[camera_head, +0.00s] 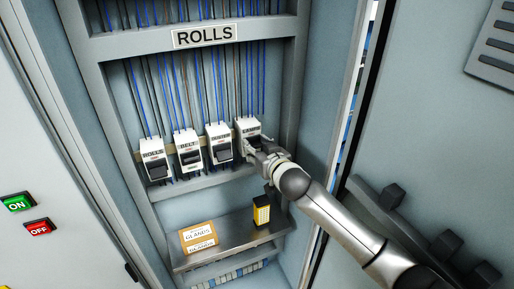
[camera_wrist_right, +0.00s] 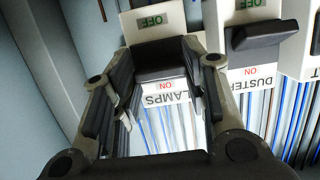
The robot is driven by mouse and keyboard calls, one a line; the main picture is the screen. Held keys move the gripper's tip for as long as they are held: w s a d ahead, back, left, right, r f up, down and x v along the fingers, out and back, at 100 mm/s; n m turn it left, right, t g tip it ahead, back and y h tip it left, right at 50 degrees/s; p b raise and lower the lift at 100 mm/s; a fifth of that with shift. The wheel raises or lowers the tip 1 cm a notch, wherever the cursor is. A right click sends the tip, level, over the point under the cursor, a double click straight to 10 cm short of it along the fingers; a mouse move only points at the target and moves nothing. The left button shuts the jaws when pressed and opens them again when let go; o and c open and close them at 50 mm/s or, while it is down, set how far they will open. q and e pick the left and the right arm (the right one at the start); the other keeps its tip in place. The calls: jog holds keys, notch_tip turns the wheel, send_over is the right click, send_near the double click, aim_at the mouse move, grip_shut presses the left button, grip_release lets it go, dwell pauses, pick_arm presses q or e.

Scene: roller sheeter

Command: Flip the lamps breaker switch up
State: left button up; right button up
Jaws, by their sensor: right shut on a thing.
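The lamps breaker (camera_head: 245,124) is the white unit at the right end of the row under the ROLLS sign. My right gripper (camera_head: 262,148) is at its front. In the right wrist view, which looks upside down, the LAMPS label (camera_wrist_right: 166,93) and a green OFF mark (camera_wrist_right: 152,21) show. The black lamps switch (camera_wrist_right: 160,72) lies between the fingers of my right gripper (camera_wrist_right: 156,75), which is shut on it. The fingers partly cover the switch, so its exact position is hard to tell. My left gripper is not in view.
The dusters breaker (camera_head: 219,143) stands just left of the lamps one, with more breakers further left. Below are a metal shelf (camera_head: 225,231), a yellow-black box (camera_head: 261,210) and a GLANDS box (camera_head: 198,237). The cabinet side wall (camera_head: 328,75) is close on the right.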

jog(key=o, duration=1)
jog(key=v, duration=1.2)
